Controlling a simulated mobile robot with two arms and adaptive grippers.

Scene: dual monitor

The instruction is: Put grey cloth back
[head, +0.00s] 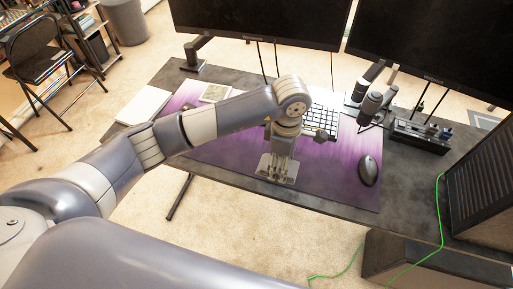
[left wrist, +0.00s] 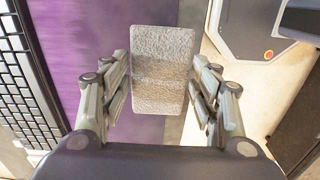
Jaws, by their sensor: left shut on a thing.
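The grey cloth (left wrist: 163,68) shows in the left wrist view as a pale, rough-textured rectangle between the two fingers of my left gripper (left wrist: 162,78). The gripper is shut on it. Behind it lie the purple mat and the dark desk edge. In the head view my left gripper (head: 278,168) points down over the front part of the purple desk mat (head: 225,155), near the desk's front edge. I cannot make out the cloth clearly there. My right gripper is in neither view.
A keyboard (head: 320,122) is behind the gripper and a black mouse (head: 368,170) is to its right. A white pad (head: 143,105) and a small square item (head: 214,93) are at left. Two monitors (head: 265,20) stand at the back. A dark cabinet (head: 480,185) stands at right.

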